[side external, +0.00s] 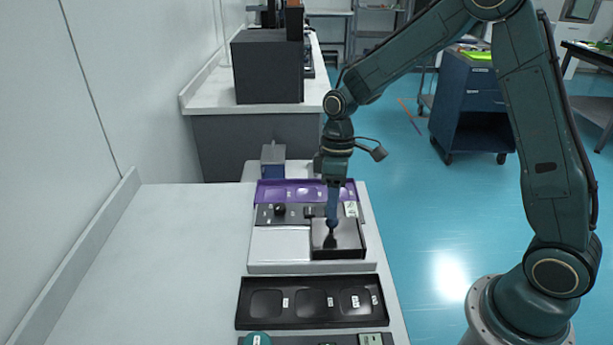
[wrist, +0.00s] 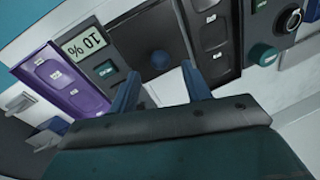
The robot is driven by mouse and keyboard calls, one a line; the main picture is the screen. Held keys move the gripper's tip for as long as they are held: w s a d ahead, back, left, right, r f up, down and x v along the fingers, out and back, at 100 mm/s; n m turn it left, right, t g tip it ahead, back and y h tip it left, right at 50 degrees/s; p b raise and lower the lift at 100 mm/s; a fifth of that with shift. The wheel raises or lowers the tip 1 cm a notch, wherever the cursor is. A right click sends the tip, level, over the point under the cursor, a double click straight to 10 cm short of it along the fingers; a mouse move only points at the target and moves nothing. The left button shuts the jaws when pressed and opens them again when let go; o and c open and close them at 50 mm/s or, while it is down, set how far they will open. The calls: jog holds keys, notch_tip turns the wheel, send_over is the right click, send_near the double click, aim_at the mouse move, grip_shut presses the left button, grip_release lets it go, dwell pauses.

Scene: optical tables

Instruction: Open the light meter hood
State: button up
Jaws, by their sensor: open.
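The light meter (side external: 283,243) is a pale, low unit on the bench. Its hood (side external: 347,240) is a dark, glossy lid at the right and appears to lie closed. In the wrist view the hood (wrist: 146,25) is a dark panel with a small round knob (wrist: 160,60). My gripper (side external: 332,220) points down over the hood. In the wrist view my gripper (wrist: 160,70) is open, its two blue fingers apart with the knob between and just beyond their tips. I cannot tell whether they touch the hood.
A purple tray (side external: 262,197) lies behind the meter. A black tray with several recesses (side external: 245,312) lies in front, near a green round knob (side external: 257,339). A small grey-blue box (side external: 273,160) stands farther back. The bench at left (side external: 170,260) is clear.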

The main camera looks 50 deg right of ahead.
aim_at(336, 230)
jog(key=shift+s+a+f, duration=0.15)
jog(key=shift+f, duration=0.85)
jog(key=shift+s+a+f, duration=0.1)
jog(key=shift+a+f, duration=0.05)
jog(key=shift+f, duration=0.8)
jog(key=shift+w, duration=0.1)
grip_shut()
